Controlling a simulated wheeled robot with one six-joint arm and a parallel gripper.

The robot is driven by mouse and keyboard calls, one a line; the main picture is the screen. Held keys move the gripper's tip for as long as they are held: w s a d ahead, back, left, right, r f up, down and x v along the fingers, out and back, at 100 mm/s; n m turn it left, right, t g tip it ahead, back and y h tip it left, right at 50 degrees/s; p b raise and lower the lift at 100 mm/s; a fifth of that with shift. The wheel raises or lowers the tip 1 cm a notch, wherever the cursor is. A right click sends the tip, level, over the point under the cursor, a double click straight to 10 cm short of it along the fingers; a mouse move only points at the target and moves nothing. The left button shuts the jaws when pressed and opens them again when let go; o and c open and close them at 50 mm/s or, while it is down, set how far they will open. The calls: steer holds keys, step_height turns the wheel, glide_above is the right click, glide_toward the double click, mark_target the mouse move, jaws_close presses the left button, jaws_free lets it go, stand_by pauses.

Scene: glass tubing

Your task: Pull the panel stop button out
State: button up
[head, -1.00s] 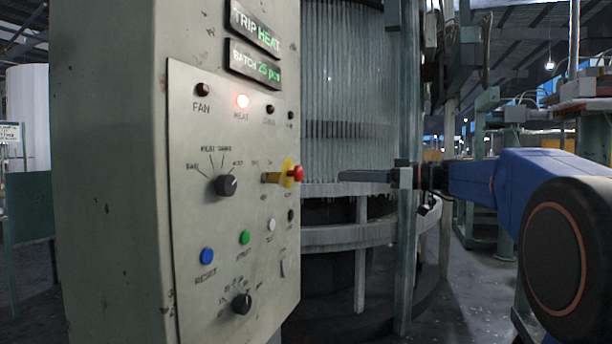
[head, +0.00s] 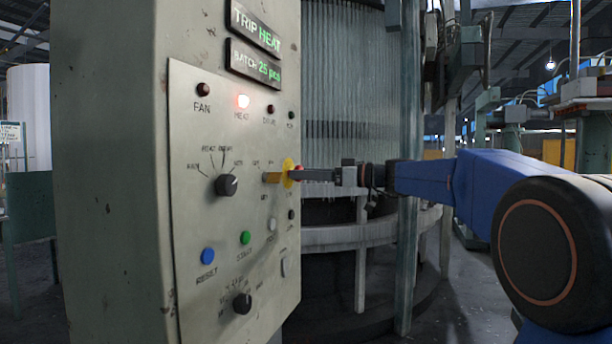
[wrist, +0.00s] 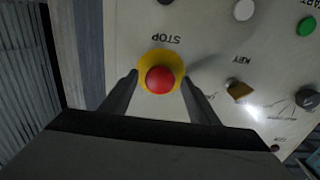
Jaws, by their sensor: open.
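The stop button has a red cap on a yellow collar and sticks out from the control panel (head: 195,180). In the wrist view its red cap (wrist: 160,80) sits between the two dark fingers of my gripper (wrist: 158,88), under the upside-down word STOP. The fingers stand open, one on each side of the cap, with a gap showing to both. In the head view my gripper (head: 312,175) reaches in from the right and covers most of the red cap; some of the yellow collar (head: 288,172) still shows.
A brass key (wrist: 240,90) sticks out beside the stop button. A black selector knob (head: 227,185), a green button (head: 245,238) and a blue button (head: 207,256) are on the same panel. A red lamp (head: 242,101) is lit. The ringed machine stands behind my gripper.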

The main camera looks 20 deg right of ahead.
steer(key=shift+w+a, duration=0.1)
steer(key=shift+a, duration=0.05)
jaws_close()
steer(key=shift+s+d, duration=0.4)
steer(key=shift+d, duration=0.2)
steer(key=shift+c, duration=2)
jaws_free()
steer(key=shift+f, duration=0.1)
steer(key=o, duration=0.4)
steer(key=shift+s+d, duration=0.1)
steer(key=shift+d, duration=0.1)
steer(key=v, duration=1.7)
